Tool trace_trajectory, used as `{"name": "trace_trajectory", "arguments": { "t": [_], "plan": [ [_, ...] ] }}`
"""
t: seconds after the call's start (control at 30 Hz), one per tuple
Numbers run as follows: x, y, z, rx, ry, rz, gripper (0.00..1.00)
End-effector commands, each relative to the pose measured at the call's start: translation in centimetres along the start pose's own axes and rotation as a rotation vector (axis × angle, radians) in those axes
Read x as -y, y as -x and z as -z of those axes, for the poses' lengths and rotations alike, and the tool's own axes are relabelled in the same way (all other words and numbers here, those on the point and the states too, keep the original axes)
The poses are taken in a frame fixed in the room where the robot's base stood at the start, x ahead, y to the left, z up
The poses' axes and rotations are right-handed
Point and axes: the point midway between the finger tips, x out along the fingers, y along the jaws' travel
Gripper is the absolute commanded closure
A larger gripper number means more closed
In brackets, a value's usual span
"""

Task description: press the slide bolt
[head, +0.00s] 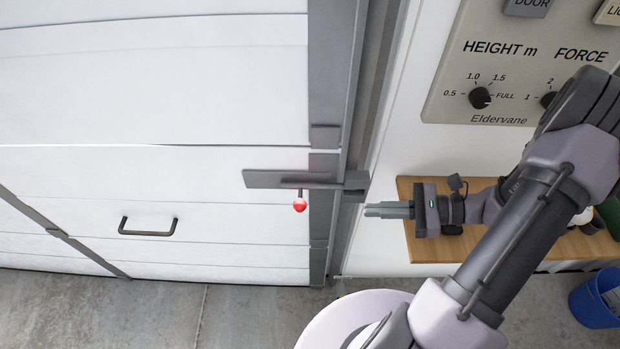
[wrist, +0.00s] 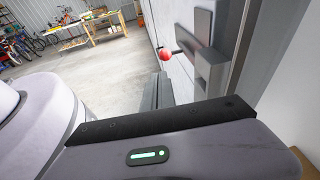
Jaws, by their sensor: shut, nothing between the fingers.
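The slide bolt (head: 275,179) is a grey bar lying across the right edge of the white garage door, with a red ball knob (head: 300,205) hanging from it. The bar reaches to a bracket (head: 356,181) on the door frame. In the wrist view the red knob (wrist: 164,56) and the grey bolt plate (wrist: 203,24) show beyond the fingers. My gripper (head: 370,210) is shut and empty. In the head view its fingertips point left, to the right of the knob and slightly lower, with a gap between them.
The white door (head: 150,90) has a dark handle (head: 148,226) at lower left. A control panel (head: 530,60) with dials hangs on the right wall. Below it is a wooden shelf (head: 408,190) behind my arm. A blue bin (head: 596,302) stands at lower right. The floor before the door is clear.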

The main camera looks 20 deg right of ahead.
Motion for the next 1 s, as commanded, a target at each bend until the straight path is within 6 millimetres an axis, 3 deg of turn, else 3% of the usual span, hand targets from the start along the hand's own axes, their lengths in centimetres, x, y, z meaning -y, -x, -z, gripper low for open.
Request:
{"name": "trace_trajectory", "arguments": {
  "t": [0.13, 0.5, 1.0],
  "plan": [
    [0.3, 0.7, 1.2, 0.055, -0.051, 0.065, 1.00],
    [0.3, 0.2, 1.3, 0.057, -0.052, 0.063, 1.00],
    [0.9, -9.9, 0.9, 0.056, -0.052, 0.059, 1.00]
  ]
}}
